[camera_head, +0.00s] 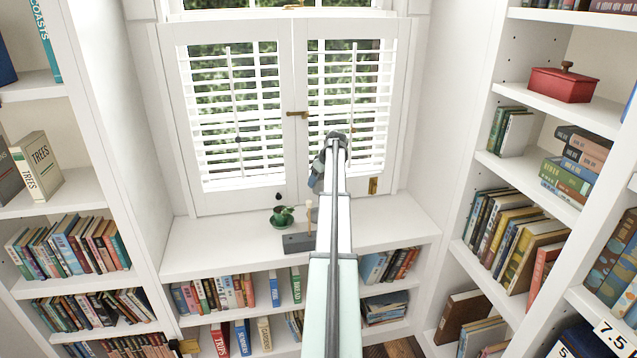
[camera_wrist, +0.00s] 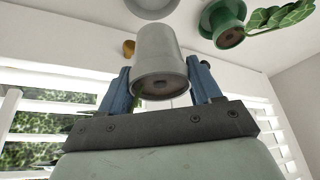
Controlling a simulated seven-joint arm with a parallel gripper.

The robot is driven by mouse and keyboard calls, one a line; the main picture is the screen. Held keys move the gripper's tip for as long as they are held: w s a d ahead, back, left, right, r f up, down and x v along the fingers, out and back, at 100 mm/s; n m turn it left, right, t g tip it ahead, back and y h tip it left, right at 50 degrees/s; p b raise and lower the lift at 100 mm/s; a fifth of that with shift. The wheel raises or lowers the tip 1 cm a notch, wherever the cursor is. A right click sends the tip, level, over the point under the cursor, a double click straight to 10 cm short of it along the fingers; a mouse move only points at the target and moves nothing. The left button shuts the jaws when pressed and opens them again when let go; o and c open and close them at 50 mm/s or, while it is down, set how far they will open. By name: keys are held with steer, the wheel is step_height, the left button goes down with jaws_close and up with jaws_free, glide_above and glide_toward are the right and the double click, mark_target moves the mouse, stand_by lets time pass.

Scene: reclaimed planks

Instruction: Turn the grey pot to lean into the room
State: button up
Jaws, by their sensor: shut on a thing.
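The grey pot (camera_wrist: 162,55) is between the two blue fingers of my gripper (camera_wrist: 158,82) in the wrist view. My gripper is shut on the pot's sides. The pot's wider end, with a dark brown patch inside its rim, faces the wrist camera. In the head view my gripper (camera_head: 318,172) is in front of the right shutter, above the sill. A pale grey round thing (camera_wrist: 152,6), cut off by the top edge, lies beyond the pot in the wrist view.
A green pot with a leafy plant (camera_head: 282,217) stands on the white sill (camera_head: 215,248), left of my arm; it also shows in the wrist view (camera_wrist: 224,22). A grey block (camera_head: 298,243) and a wooden peg (camera_head: 309,217) are beside my arm. Bookshelves flank both sides.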

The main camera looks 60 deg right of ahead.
mark_target(316, 190)
steer(key=shift+r, duration=0.15)
steer(key=shift+w+a+f, duration=0.1)
steer(key=shift+f, duration=0.1)
steer(key=f, duration=0.2)
steer(key=a+f, duration=0.1)
steer(key=f, duration=0.1)
steer(key=a+f, duration=0.1)
steer(key=f, duration=0.1)
steer(key=shift+w, duration=0.15)
steer(key=f, duration=0.1)
steer(key=f+m, duration=0.1)
steer(key=f, duration=0.1)
steer(key=shift+s+d+f, duration=0.2)
steer(key=shift+s+d, duration=0.05)
steer(key=shift+d, duration=0.05)
steer(key=shift+d+r+m+g+h, duration=0.15)
steer(key=shift+d+m+h, duration=0.25)
steer(key=shift+m, duration=0.35)
steer(key=shift+d+r+m+g+h, duration=0.15)
steer(key=shift+d+m+h, duration=0.25)
steer(key=shift+m, duration=0.35)
steer(key=shift+f, duration=0.15)
steer(key=shift+f, duration=0.2)
steer(key=shift+f, duration=1.25)
